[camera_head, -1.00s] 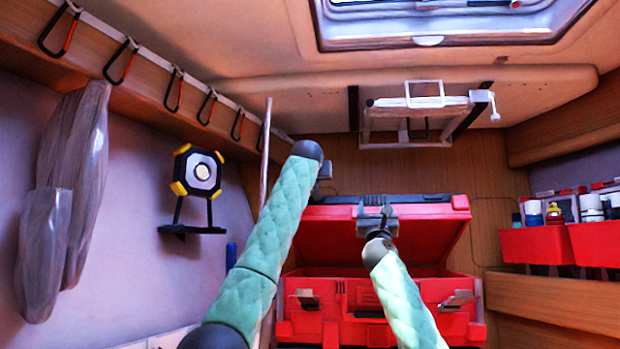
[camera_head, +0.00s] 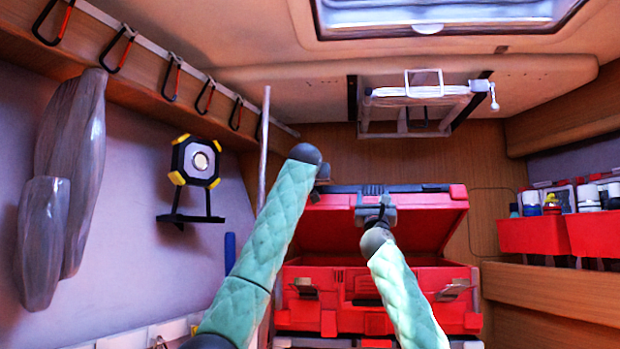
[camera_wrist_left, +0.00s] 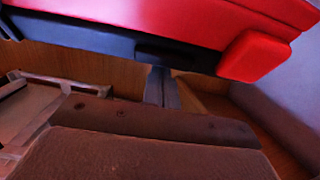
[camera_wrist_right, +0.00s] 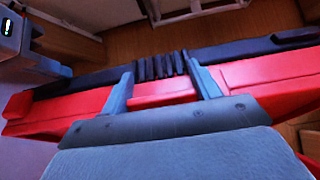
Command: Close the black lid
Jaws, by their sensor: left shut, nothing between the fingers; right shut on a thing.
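The red toolbox (camera_head: 372,291) stands open, its black-topped lid (camera_head: 345,188) raised and tilted above it. The red underside of the lid faces me. My right gripper (camera_head: 376,212) is at the middle of the lid's front edge.
A folded metal rack (camera_head: 415,95) hangs above and behind the lid. Red bins (camera_head: 535,236) with bottles are at the right. A metal pole (camera_head: 264,150) and a work lamp (camera_head: 196,162) are at the left. Bare panel lies right of the lid.

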